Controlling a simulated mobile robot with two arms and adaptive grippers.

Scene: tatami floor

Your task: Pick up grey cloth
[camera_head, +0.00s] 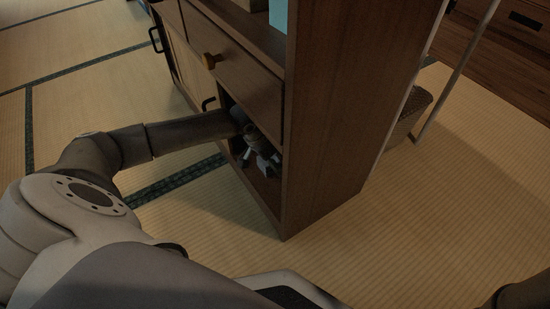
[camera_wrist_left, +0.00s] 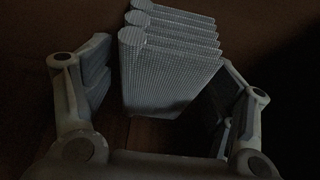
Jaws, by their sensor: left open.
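My left gripper (camera_head: 259,161) reaches into the open lower compartment of a wooden cabinet (camera_head: 335,120) in the head view. In the left wrist view the left gripper (camera_wrist_left: 165,105) is open, with one finger on each side of a grey cloth (camera_wrist_left: 160,75). The cloth is a folded stack with several rounded layers and a fine checked weave. It stands between the fingers, with a gap on the left side; contact on the right side is unclear. The cloth cannot be made out in the head view. My right gripper is not in view.
A drawer (camera_head: 235,75) with a round knob sits just above the opening. The cabinet side wall and compartment edges are close around my left arm. A woven basket (camera_head: 408,115) and pale poles (camera_head: 455,75) stand to the right. The tatami floor (camera_head: 430,220) in front is clear.

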